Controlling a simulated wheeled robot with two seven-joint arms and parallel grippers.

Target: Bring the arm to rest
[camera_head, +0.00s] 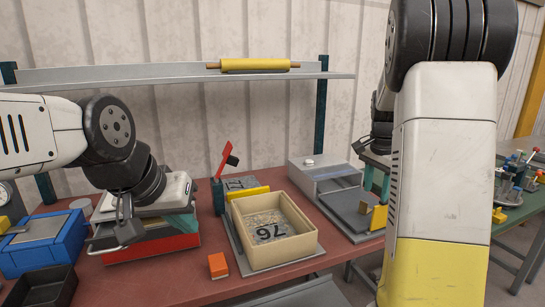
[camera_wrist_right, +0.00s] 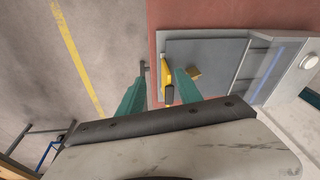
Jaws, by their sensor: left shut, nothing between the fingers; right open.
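My left gripper (camera_head: 118,236) hangs shut and empty in front of the white-topped machine with a red base (camera_head: 150,243), at the left in the head view. My right gripper (camera_wrist_right: 160,85) is open, its two teal fingers apart in the right wrist view. In the head view my right arm covers much of the right side. The panel bender (camera_head: 358,207), grey with a dark plate, stands at the right of the red table; a yellow handle (camera_wrist_right: 166,77) at its edge shows between the right fingers, with no visible grip on it.
A cream box marked 76 (camera_head: 295,252) stands mid-table, with an orange block (camera_head: 218,265) at its front left. A blue box (camera_head: 45,243) and a dark tray (camera_head: 42,287) are at the left. A shelf (camera_head: 150,75) holds a yellow roller (camera_head: 255,65). Floor lies beyond the table's edge.

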